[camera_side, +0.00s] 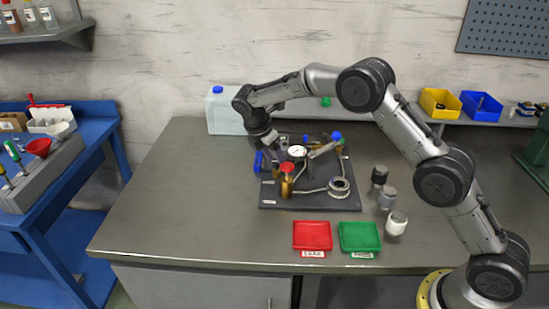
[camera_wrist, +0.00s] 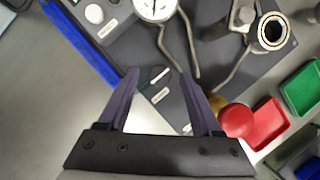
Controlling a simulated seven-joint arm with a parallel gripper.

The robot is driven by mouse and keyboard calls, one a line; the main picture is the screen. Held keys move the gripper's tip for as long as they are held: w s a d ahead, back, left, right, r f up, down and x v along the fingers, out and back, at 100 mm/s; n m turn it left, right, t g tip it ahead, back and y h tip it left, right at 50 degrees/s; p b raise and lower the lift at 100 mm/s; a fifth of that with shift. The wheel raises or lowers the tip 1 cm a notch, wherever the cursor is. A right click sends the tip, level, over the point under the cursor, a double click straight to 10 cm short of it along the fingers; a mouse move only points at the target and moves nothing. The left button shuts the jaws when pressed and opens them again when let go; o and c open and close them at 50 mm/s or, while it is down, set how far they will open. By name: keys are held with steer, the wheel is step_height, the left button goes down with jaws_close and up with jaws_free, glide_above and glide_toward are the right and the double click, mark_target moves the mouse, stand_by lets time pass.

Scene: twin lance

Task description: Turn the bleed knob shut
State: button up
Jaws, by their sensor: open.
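A dark board (camera_side: 330,203) on the bench carries pipes and fittings. A small black knob-like part with a white line (camera_wrist: 154,78) lies between the fingertips in the wrist view, above a white label. I cannot tell for sure whether it is the bleed knob; its label is unreadable. My gripper (camera_wrist: 160,73) is open and empty, over the board's left part and pointing down at it. A red-capped brass fitting (camera_side: 287,181) stands close by; its red cap (camera_wrist: 236,120) shows beside my right finger in the wrist view. The side view hides the small part.
A dial gauge (camera_side: 297,152) stands upright near my gripper. A blue bar (camera_wrist: 82,45) runs along the board's left side. A round flanged port (camera_side: 340,187) is at the board's right. Red (camera_side: 312,235) and green (camera_side: 359,236) trays lie in front. The bench's left side is clear.

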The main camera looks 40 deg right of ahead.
jaws_close()
steer(key=shift+m, duration=0.3)
steer(key=m, duration=0.1)
steer(key=m+g, duration=0.1)
steer(key=m, duration=0.2)
steer(key=shift+w+g, duration=0.25)
steer(key=shift+g, duration=0.15)
steer(key=m+g+y, duration=0.1)
steer(key=m, duration=0.4)
steer(key=shift+w+d, duration=0.1)
steer(key=shift+d, duration=0.05)
steer(key=m+y, duration=0.1)
steer(key=m, duration=0.1)
steer(key=m+g, duration=0.1)
steer(key=m, duration=0.1)
steer(key=shift+w+d+y, duration=0.1)
steer(key=shift+d+y, duration=0.1)
steer(key=shift+y, duration=0.2)
steer(key=shift+d+m+g+y, duration=0.15)
steer(key=shift+m+y, duration=0.25)
steer(key=shift+m, duration=0.65)
steer(key=shift+a+m+g+y, duration=0.15)
steer(key=shift+m+y, duration=0.25)
steer(key=shift+m, duration=0.65)
steer(key=shift+d, duration=0.1)
